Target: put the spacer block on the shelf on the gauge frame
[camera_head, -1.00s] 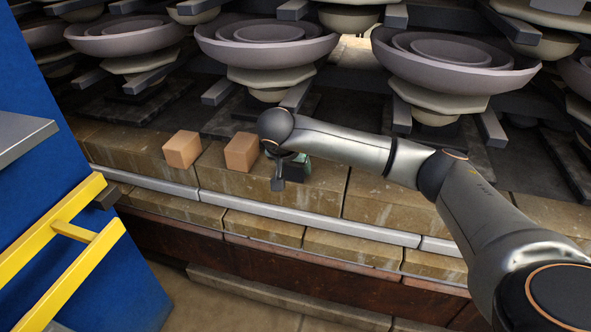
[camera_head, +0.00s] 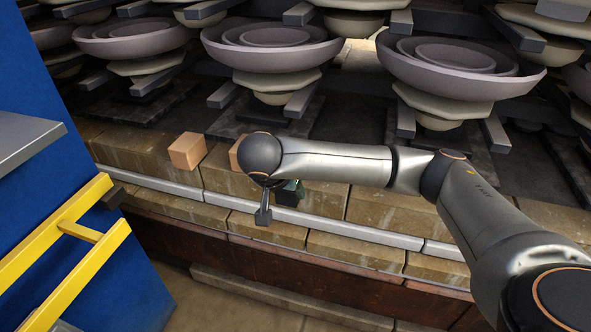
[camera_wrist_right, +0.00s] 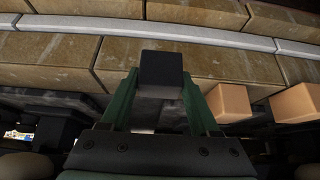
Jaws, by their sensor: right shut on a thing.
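My right gripper (camera_head: 291,189) is shut on a dark block (camera_head: 286,198), which I take as the spacer block. In the wrist view the block (camera_wrist_right: 161,68) sits between the green fingers of the right gripper (camera_wrist_right: 160,88). The block is in front of the brick ledge (camera_head: 320,196); I cannot tell whether it touches it. A yellow frame (camera_head: 88,234), perhaps the gauge frame, stands at the left beside a blue panel, with a grey shelf plate (camera_head: 28,142) above it. I cannot tell for certain which part is the gauge frame. My left gripper is not in view.
Two tan blocks sit on the ledge; the left one (camera_head: 187,151) is clear and the right one (camera_head: 237,154) is partly hidden by my arm. Stacked insulators (camera_head: 270,50) fill the back. A grey rail (camera_head: 350,230) runs along the ledge front.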

